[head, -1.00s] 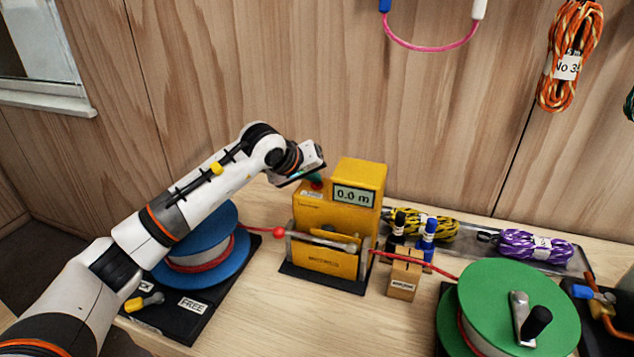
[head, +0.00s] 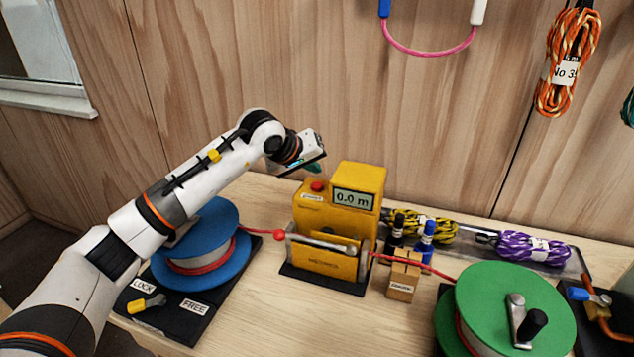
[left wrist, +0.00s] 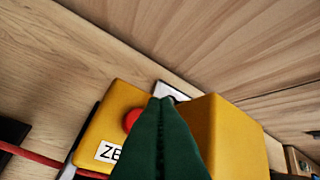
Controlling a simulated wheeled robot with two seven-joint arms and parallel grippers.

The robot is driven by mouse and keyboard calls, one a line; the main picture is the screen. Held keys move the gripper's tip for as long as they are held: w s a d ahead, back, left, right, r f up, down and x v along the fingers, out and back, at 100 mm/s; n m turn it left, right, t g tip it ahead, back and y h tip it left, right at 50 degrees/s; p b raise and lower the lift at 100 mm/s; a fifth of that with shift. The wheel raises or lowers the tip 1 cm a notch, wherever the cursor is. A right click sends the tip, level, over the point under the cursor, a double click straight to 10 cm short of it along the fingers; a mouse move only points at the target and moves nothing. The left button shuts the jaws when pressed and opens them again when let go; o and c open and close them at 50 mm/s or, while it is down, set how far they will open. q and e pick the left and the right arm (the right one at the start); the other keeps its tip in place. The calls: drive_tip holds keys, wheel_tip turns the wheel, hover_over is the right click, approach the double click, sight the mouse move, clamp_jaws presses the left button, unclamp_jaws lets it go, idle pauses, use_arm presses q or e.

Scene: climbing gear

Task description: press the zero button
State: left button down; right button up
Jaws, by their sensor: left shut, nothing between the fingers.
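The yellow meter (head: 325,252) stands on the bench on a black base, and its display (head: 353,199) reads 0.0 m. The red zero button (head: 317,186) sits on the lower top face at its left, above a small white label. My left gripper (head: 316,168) is above and slightly behind the button, apart from it in the head view. In the left wrist view its green fingers (left wrist: 160,103) are shut together with nothing between them. There the red button (left wrist: 132,120) shows just left of the fingers, partly hidden by them, with the "ZE" label below. My right gripper is not in view.
A blue reel (head: 205,250) stands left of the meter and a green reel (head: 520,305) to the right, joined by a red cord through the meter.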

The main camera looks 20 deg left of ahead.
sight(313, 187)
use_arm(q)
drive_tip(key=shift+r+p, duration=0.65)
drive_tip(key=shift+r, duration=1.05)
